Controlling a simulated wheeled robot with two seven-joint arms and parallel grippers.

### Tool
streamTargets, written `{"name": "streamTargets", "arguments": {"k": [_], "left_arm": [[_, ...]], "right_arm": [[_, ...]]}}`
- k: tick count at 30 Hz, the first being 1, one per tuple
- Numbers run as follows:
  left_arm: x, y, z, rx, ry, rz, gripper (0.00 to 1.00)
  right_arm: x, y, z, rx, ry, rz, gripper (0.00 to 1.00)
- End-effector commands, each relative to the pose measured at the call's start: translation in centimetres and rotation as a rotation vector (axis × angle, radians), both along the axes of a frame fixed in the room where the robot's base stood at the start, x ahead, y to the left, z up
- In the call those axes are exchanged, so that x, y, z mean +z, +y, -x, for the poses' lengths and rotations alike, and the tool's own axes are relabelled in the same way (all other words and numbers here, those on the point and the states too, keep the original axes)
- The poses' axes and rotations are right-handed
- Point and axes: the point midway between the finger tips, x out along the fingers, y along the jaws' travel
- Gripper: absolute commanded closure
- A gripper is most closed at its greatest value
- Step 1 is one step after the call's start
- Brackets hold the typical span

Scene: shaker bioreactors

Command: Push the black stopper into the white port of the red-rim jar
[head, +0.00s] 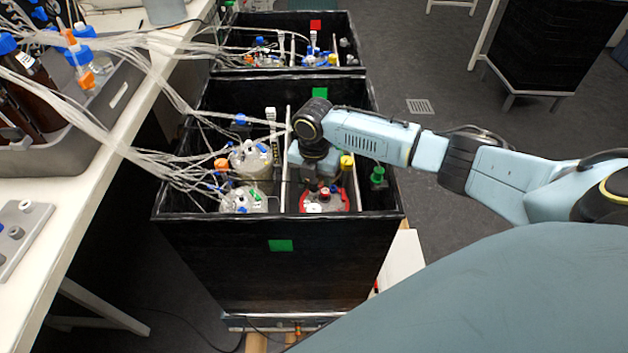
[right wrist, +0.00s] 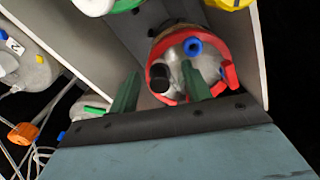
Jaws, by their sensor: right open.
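The red-rim jar (head: 342,206) stands in the right front compartment of the near black box, partly hidden by my right arm. In the right wrist view the red rim (right wrist: 229,75) curves around a grey lid with a blue-ringed port (right wrist: 192,46). A black stopper (right wrist: 160,76) shows at the lid's left side. My right gripper (right wrist: 160,90) is open, its green fingers on either side of the stopper in the picture. Whether they touch it, and how deep it sits, I cannot tell. The white port is not clearly seen under it. My left gripper is out of view.
Two jars with tubes stand in the left compartment (head: 246,200), beside a thin divider (head: 288,150). The box's front wall (head: 230,235) is close to the jars. A bundle of clear tubes (head: 140,150) crosses from the bench at left. A yellow cap (head: 346,162) is close to my gripper.

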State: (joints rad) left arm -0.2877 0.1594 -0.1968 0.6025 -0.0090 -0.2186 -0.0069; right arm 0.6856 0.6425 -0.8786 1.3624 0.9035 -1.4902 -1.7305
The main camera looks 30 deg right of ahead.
Motion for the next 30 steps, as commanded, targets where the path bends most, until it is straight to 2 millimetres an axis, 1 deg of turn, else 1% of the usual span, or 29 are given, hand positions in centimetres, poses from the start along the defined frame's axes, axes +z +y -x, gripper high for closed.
{"name": "streamTargets", "arguments": {"k": [7, 8, 11, 16, 21, 25, 27, 30], "left_arm": [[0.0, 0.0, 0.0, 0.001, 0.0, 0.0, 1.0], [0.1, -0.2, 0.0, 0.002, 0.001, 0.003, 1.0], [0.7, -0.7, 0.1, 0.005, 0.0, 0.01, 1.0], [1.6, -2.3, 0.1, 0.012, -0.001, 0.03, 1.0], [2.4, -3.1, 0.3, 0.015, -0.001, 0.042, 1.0], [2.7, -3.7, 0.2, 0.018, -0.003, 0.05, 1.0], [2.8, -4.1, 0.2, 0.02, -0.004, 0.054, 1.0], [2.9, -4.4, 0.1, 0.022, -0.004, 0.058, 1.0]], "right_arm": [[0.0, 0.0, 0.0, 0.0, -0.001, 0.001, 0.52], [0.5, 0.0, -0.1, 0.0, -0.002, 0.0, 0.52], [2.4, -0.1, -0.1, 0.0, -0.004, 0.001, 0.52], [6.5, 0.0, -0.1, 0.0, -0.006, 0.001, 0.52], [10.1, 0.0, -0.1, 0.001, -0.004, 0.001, 0.52], [12.1, 0.0, -0.1, 0.0, -0.002, 0.0, 0.52], [12.8, 0.0, -0.1, 0.0, -0.001, 0.0, 0.52], [13.3, 0.0, -0.1, 0.0, -0.001, 0.0, 0.52]]}}
